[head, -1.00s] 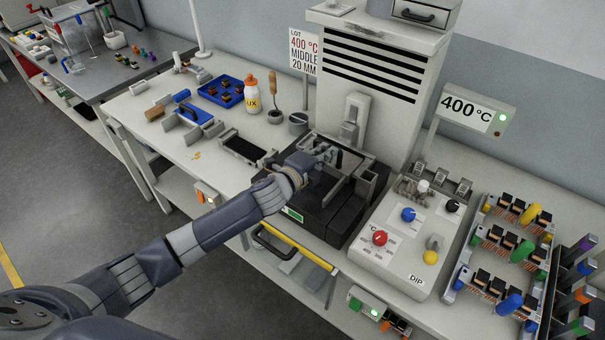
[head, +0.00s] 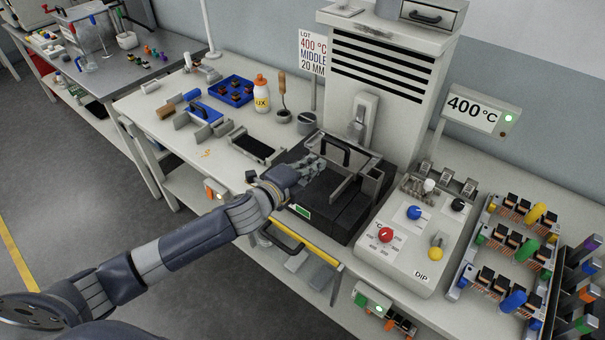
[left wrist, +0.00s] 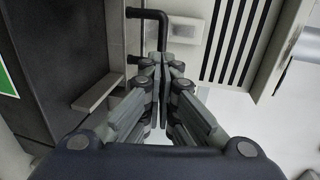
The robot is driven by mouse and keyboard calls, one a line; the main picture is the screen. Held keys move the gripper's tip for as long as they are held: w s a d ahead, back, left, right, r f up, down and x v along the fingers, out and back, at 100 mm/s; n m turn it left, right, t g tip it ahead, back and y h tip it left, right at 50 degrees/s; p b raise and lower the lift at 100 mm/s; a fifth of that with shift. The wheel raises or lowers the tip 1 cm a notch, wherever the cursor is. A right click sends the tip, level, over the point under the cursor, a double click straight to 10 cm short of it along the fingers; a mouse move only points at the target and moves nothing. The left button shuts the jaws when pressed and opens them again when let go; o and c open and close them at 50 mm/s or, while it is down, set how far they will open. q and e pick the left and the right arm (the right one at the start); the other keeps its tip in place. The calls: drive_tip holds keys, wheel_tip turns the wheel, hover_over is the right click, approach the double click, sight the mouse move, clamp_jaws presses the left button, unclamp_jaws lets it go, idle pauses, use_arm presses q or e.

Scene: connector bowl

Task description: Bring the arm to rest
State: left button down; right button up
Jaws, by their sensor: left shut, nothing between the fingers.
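My left arm comes in from the left in the head view, and its gripper (head: 316,165) is over the near left part of the black dip station (head: 335,215). In the left wrist view the gripper's two fingers (left wrist: 161,75) are pressed together with nothing between them. A black bar handle (left wrist: 152,15) shows just beyond the fingertips. In the head view that dark handle (head: 334,149) stands at the back of the station, apart from the gripper as far as I can tell. My right gripper is not in view.
A vented tower (head: 385,75) stands behind the station. A flux bottle (head: 262,97) and a blue tray (head: 232,90) stand at the back left. Floor is free in front left.

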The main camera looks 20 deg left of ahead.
use_arm(q)
drive_tip(key=s+a+f+n+g+y, duration=0.15)
drive_tip(key=s+f+n+g, duration=0.25)
drive_tip(key=s+n, duration=0.55)
drive_tip(key=s+a+f+n+g+y, duration=0.1)
drive_tip(key=s+f+n+g+y, duration=0.25)
drive_tip(key=s, duration=1.15)
drive_tip(key=s+a+f+n+g, duration=0.2)
drive_tip(key=s+f+n+g, duration=0.4)
drive_tip(key=s, duration=0.7)
wheel_tip(320, 180, down, 25)
drive_tip(key=t+b, duration=0.1)
drive_tip(key=b, duration=0.1)
drive_tip(key=s+a+f+g+b, duration=0.1)
drive_tip(key=s+a+f, duration=0.2)
drive_tip(key=s+f, duration=1.4)
wheel_tip(320, 180, down, 2)
drive_tip(key=shift+s+f+n, duration=0.15)
drive_tip(key=shift+s+n, duration=0.1)
drive_tip(key=shift+n, duration=0.05)
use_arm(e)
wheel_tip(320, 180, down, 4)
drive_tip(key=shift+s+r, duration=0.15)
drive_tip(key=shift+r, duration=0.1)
